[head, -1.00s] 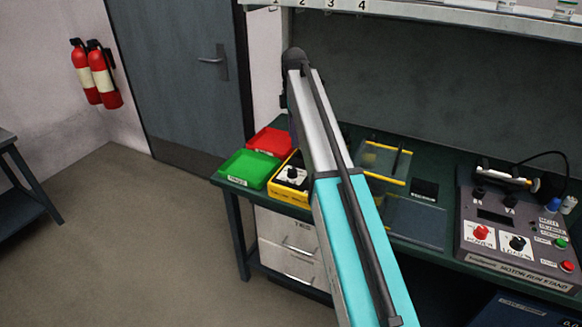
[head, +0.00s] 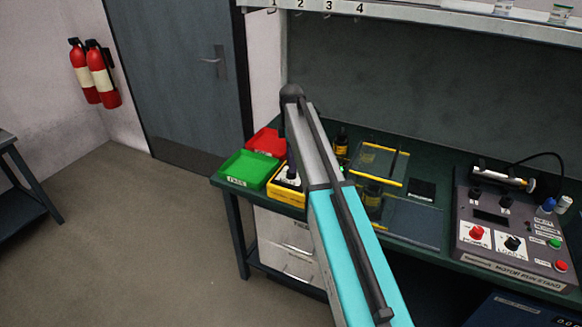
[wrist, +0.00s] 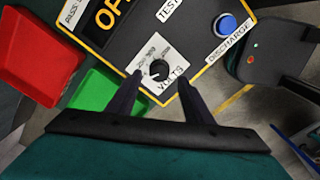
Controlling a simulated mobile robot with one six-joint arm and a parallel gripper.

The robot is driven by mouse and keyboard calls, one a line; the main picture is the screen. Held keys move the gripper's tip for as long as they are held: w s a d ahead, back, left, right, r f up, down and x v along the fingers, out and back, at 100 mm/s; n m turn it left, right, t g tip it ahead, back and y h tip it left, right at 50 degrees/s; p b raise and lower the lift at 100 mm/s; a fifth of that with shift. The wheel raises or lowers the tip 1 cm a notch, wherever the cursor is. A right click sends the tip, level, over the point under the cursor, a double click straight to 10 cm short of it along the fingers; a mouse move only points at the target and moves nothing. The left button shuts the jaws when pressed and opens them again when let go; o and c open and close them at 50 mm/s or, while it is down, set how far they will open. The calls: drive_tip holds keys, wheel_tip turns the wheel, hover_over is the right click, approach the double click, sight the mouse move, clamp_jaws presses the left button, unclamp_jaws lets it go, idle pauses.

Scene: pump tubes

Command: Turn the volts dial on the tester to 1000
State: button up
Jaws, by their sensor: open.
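The tester is a yellow-edged box with a black face; it shows in the head view (head: 284,195), partly behind my arm, and close up in the wrist view (wrist: 120,43). Its volts dial (wrist: 158,70) is a dark round knob on a white plate with printed numbers. I cannot tell which number the knob's mark points at. My gripper (wrist: 160,78) is open, with one dark finger on each side of the dial in the picture. I cannot tell whether the fingers touch the knob or are above it.
A green tray (head: 246,168) and a red tray (head: 267,142) sit beside the tester. A blue discharge button (wrist: 225,24) is on its face. A dark bottle (head: 341,148) and a motor run stand (head: 515,230) are further right on the bench.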

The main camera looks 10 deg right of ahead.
drive_tip(key=shift+f+p, duration=0.35)
drive_tip(key=shift+f, duration=1.6)
drive_tip(key=c, duration=0.9)
drive_tip(key=shift+d, duration=0.1)
drive_tip(key=shift+c, duration=0.8)
